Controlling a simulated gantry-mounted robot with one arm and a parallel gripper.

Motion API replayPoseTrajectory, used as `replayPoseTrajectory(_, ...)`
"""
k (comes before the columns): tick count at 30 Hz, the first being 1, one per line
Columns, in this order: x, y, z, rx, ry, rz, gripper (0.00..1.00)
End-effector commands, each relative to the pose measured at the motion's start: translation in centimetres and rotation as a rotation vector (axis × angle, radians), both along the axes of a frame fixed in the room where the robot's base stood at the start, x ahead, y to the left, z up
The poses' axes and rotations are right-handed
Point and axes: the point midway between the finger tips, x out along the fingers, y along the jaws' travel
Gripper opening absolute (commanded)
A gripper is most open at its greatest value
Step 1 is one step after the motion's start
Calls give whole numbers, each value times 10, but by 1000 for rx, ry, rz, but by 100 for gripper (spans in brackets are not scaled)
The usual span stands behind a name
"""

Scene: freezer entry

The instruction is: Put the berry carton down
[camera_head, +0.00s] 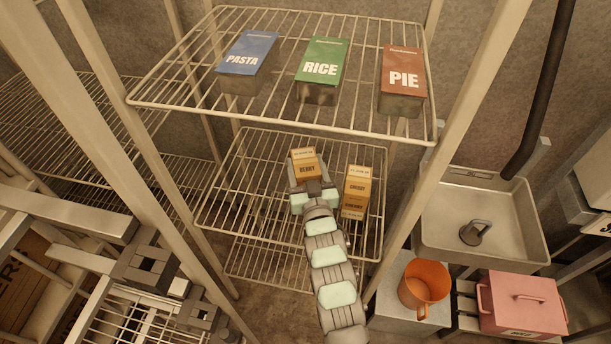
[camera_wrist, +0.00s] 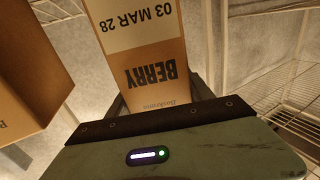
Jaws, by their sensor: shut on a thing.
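The berry carton (camera_head: 305,165) is orange-brown with a white label band on top. Whether the carton's base touches the shelf wires is hidden.
The upper shelf (camera_head: 175,95) holds pasta (camera_head: 247,62), rice (camera_head: 320,70) and pie (camera_head: 402,80) boxes. Posts flank the shelves.

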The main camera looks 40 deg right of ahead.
Motion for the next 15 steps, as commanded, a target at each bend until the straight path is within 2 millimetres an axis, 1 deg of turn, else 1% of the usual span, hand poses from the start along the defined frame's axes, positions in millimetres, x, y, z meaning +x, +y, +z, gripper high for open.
replayPoseTrajectory(2,0,0,-6,-1,-1,1,0)
replayPoseTrajectory(6,1,0,-27,0,0,1,0)
replayPoseTrajectory(8,0,0,-34,-1,-1,1,0)
replayPoseTrajectory(10,0,0,-37,-1,-1,0,0)
replayPoseTrajectory(15,0,0,-35,-2,-3,0,0)
